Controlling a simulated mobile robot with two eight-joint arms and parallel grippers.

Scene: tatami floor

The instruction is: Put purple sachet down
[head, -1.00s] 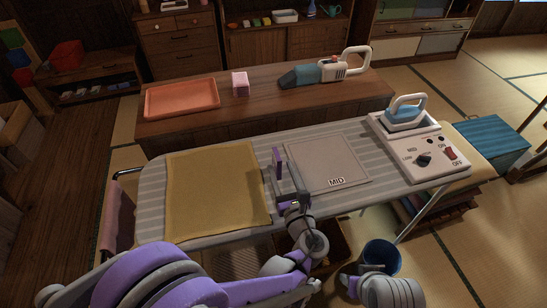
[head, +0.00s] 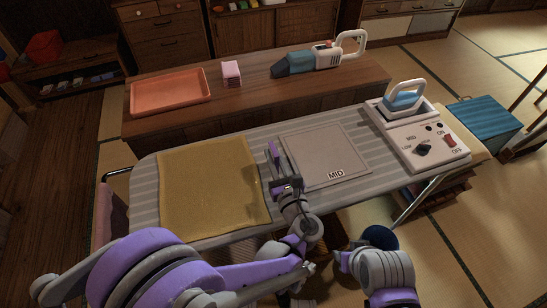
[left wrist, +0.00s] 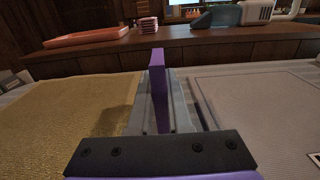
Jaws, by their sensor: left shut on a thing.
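The purple sachet (head: 274,153) is a thin upright slab held between the fingers of my left gripper (head: 284,178). In the left wrist view, the sachet (left wrist: 157,85) stands edge-on between the grey fingers. The gripper is over the striped ironing board (head: 148,190), between the yellow cloth (head: 208,187) and the grey MID mat (head: 322,150). I cannot tell whether the sachet touches the board. The lower part of the sachet is partly hidden by the fingers.
An iron (head: 403,100) rests on a white control panel (head: 428,152) at the board's right end. Behind, a wooden table (head: 250,105) bears an orange tray (head: 170,92), a pink stack (head: 231,73) and a handheld vacuum (head: 310,60). A blue bucket (head: 380,237) stands in front.

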